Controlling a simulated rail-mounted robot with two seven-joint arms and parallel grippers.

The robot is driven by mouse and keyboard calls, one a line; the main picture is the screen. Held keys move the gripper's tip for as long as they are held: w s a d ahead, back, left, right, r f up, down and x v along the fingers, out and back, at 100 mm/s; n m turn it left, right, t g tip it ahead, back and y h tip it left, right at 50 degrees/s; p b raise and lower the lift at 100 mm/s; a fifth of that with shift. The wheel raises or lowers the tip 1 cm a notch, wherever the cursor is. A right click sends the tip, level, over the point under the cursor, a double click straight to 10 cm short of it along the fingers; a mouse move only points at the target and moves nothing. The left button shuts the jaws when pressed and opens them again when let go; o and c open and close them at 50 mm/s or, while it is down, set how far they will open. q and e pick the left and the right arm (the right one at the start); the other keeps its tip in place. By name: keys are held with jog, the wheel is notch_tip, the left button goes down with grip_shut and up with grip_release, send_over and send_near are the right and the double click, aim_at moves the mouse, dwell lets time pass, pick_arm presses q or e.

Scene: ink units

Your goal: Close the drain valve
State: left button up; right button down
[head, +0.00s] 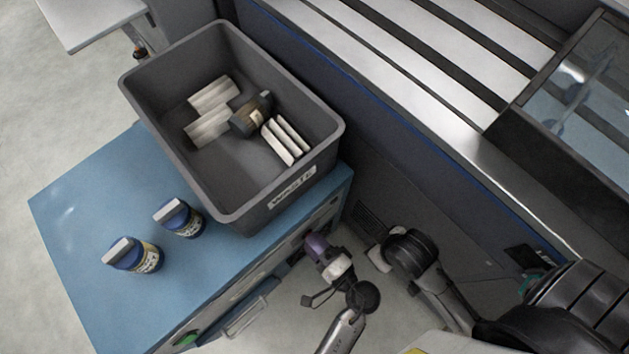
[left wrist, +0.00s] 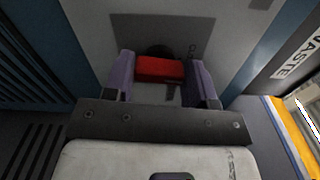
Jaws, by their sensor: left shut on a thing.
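My left gripper (head: 316,246), with purple fingers, is low beside the blue cabinet, below the grey waste bin's corner in the head view. In the left wrist view it is shut on a red valve handle (left wrist: 160,69), with one finger at each end. The handle lies crosswise in the picture, in front of a grey panel (left wrist: 102,35) with a dark round part behind it. The handle is hidden in the head view. My right gripper does not show.
The grey waste bin (head: 158,105) holds white blocks and a dark bottle (head: 250,116). A large machine (head: 400,130) borders the right. A drawer handle (head: 246,318) sticks out below.

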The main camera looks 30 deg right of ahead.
pick_arm(q)
jog(key=shift+n, duration=0.7)
jog(key=shift+n+b, duration=0.3)
jog(key=o, duration=0.9)
jog(key=s+d+p, duration=0.1)
jog(key=s, duration=0.3)
jog(key=s+p, duration=0.2)
jog(key=s, duration=0.3)
jog(key=s+d+p, duration=0.1)
jog(key=s, duration=0.3)
jog(key=shift+s+d+p, duration=0.35)
